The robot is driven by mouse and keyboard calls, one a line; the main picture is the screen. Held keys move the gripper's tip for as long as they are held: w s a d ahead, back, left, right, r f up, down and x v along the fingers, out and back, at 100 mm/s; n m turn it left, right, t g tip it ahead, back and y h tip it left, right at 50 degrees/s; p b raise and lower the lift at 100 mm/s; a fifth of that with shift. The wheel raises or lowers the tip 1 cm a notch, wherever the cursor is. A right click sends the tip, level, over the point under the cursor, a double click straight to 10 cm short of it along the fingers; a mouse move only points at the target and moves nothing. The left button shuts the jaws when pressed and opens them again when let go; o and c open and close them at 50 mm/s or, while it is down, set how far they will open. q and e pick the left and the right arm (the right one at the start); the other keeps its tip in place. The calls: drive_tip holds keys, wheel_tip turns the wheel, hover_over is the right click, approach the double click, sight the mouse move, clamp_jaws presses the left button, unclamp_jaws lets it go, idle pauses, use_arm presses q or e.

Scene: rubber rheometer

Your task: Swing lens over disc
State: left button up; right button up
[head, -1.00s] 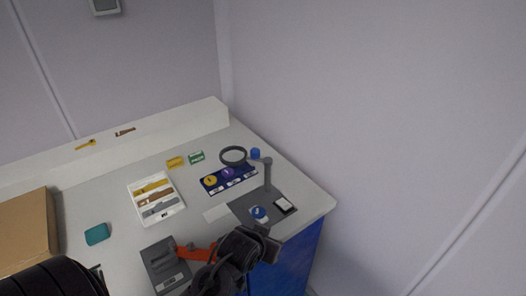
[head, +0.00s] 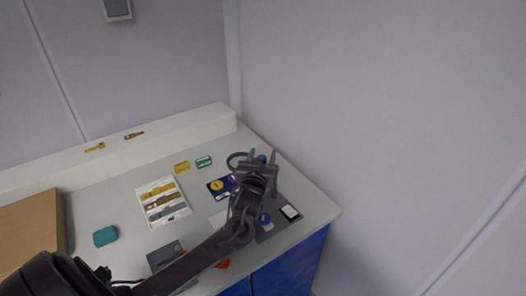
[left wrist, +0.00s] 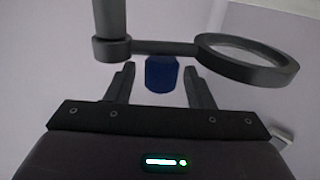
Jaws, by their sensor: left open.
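The lens is a dark ring (head: 236,160) at the back right of the bench; its ring also shows at the upper right of the left wrist view (left wrist: 248,60). A dark arm (left wrist: 165,47) joins it to an upright post (left wrist: 110,30). A blue knob (left wrist: 162,75) hangs below this arm. My left gripper (head: 263,157) is open, with the knob between its fingers (left wrist: 160,76) in the wrist picture; contact is not visible. A blue and white disc (head: 265,219) lies on the dark stand base (head: 264,236), partly hidden by my arm. My right gripper is out of view.
A white tray (head: 154,219) of yellow, brown and grey pieces stands left of my arm. A dark blue plate (head: 214,191) with round samples is partly covered by my gripper. A teal block (head: 105,236) and cardboard box (head: 30,225) are farther left. The wall stands close right.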

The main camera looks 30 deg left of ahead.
use_arm(q)
drive_tip(key=shift+x, duration=0.75)
clamp_jaws()
